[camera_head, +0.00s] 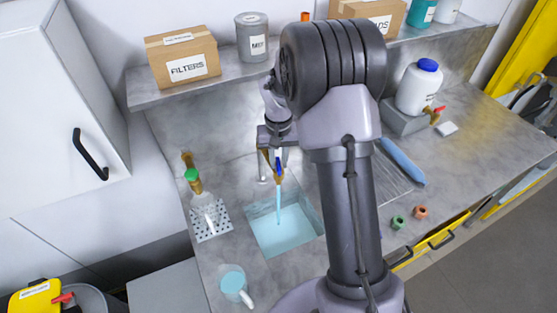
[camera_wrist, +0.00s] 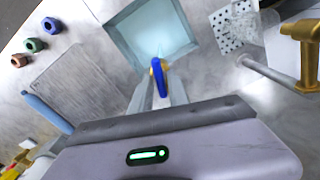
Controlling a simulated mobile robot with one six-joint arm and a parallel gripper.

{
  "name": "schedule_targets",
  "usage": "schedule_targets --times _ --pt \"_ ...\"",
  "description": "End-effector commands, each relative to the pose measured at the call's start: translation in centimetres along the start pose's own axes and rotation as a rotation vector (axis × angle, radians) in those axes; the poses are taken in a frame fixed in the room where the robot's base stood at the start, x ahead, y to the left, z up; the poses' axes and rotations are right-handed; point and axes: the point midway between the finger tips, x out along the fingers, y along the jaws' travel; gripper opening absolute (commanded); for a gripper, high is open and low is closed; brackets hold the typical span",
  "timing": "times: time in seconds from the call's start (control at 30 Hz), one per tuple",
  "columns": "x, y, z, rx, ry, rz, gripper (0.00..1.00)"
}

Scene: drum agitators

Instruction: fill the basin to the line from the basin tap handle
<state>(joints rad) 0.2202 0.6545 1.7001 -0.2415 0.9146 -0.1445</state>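The basin (camera_head: 258,240) is sunk in the grey counter and holds pale blue water (camera_head: 290,226). It also shows in the wrist view (camera_wrist: 190,45). A blue stream (camera_head: 279,205) runs from the brass basin tap (camera_head: 279,177) into it. The blue tap handle (camera_wrist: 158,80) lies between the fingertips of my gripper (camera_wrist: 160,88), which appears shut on it. In the head view my gripper (camera_head: 274,148) is above the basin's back edge, partly behind my arm. I cannot make out the fill line. My arm hides part of the basin's right side.
A mug (camera_head: 233,281) stands in front. A ribbed drainboard, a blue item (camera_head: 402,161) and a white jug (camera_head: 418,88) are to the right. A shelf (camera_head: 222,75) runs behind.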

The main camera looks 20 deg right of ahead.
Motion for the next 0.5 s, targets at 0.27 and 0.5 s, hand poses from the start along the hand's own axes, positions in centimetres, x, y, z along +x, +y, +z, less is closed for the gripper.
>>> schedule_targets --times 0.27,0.5 --pt "0.1 0.0 0.1 0.001 -0.002 0.000 0.34" --pt "-2.3 0.0 0.0 0.001 0.001 0.000 0.34"
